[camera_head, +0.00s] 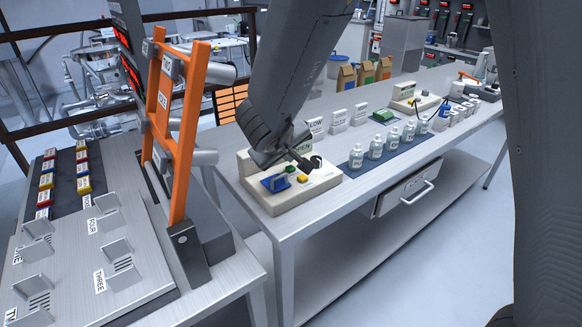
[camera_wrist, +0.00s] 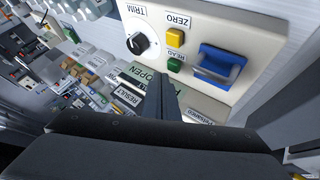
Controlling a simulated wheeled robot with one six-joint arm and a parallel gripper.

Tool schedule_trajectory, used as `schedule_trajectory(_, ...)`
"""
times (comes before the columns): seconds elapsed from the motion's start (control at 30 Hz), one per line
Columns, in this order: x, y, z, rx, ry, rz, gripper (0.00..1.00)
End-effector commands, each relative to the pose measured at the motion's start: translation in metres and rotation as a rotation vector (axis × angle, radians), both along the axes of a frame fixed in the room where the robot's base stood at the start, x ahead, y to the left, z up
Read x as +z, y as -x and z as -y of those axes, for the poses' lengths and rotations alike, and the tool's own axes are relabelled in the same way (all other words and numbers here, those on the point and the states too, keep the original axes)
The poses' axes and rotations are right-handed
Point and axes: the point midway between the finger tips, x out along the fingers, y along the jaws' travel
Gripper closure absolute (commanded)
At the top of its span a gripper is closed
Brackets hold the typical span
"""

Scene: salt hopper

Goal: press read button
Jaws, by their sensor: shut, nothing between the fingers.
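A beige instrument box (camera_head: 280,202) stands on the near end of the long bench. In the wrist view its panel (camera_wrist: 200,22) carries a green button labelled READ (camera_wrist: 175,58), a yellow button labelled ZERO (camera_wrist: 174,38), a black TRIM knob (camera_wrist: 138,43) and a blue holder (camera_wrist: 219,64). The green button also shows in the head view (camera_head: 290,168). My gripper (camera_head: 304,165) is shut and empty, over the box. In the wrist view its closed fingertips (camera_wrist: 168,78) appear just below the green button. I cannot tell whether they touch the panel.
A green OPEN sign (camera_head: 301,147) and white label cards (camera_head: 338,121) stand behind the box. White bottles (camera_head: 375,147) line the bench to the right. An orange frame (camera_head: 188,130) rises on the left table. A drawer (camera_head: 405,190) hangs under the bench.

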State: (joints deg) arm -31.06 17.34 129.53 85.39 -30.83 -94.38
Motion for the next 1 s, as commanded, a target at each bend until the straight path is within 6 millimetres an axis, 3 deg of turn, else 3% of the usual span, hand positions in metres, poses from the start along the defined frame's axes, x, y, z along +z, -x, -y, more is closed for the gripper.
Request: schedule_trajectory(1.0,-0.012,0.001,0.000,-0.001,0.000,-0.001,1.00)
